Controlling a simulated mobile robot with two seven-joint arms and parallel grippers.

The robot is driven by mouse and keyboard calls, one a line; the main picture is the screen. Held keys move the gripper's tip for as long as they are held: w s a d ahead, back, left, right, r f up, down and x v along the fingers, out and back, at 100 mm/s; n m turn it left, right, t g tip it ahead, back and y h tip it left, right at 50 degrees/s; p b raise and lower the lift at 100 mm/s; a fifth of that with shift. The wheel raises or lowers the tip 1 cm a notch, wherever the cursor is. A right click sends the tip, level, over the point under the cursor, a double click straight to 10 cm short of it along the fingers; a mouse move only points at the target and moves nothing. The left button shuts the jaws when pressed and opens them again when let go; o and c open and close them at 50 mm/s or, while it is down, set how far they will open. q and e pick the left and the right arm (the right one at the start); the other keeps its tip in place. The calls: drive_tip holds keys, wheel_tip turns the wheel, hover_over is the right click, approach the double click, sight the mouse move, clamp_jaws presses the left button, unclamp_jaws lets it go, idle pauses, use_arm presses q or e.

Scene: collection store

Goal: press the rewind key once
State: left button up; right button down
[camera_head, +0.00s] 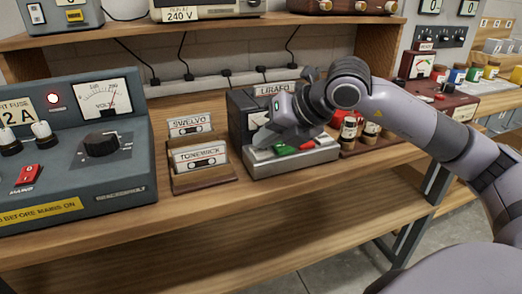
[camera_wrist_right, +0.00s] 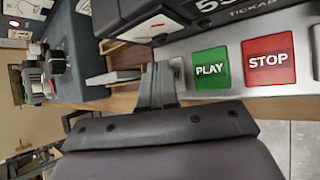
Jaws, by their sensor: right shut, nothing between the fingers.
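The cassette player (camera_head: 240,116) is a dark box with a silver key deck (camera_head: 282,165) at its front, on the bench. A green PLAY key (camera_wrist_right: 210,68) and a red STOP key (camera_wrist_right: 268,60) show in the right wrist view. My right gripper (camera_head: 266,141) is over the left part of the key deck, its fingers pointing down. In the wrist view its closed fingers (camera_wrist_right: 158,75) are just left of PLAY, partly covering a pale grey key (camera_wrist_right: 178,70). No rewind lettering is readable. I cannot tell whether the fingertips touch a key. My left gripper is out of view.
A cassette rack (camera_head: 203,180) stands close left of the player. A grey-blue power supply (camera_head: 75,150) is further left. A wooden rack of small jars (camera_head: 365,140) is close on the right. The shelf above (camera_head: 180,34) limits height. The bench front is clear.

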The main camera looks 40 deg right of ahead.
sight(266, 151)
drive_tip(key=shift+f, duration=0.2)
idle(0.3)
drive_tip(key=shift+r+p, duration=0.4)
drive_tip(key=shift+r, duration=0.45)
drive_tip(key=shift+r, duration=0.15)
wheel_tip(266, 151, up, 5)
drive_tip(key=p, duration=0.4)
idle(0.7)
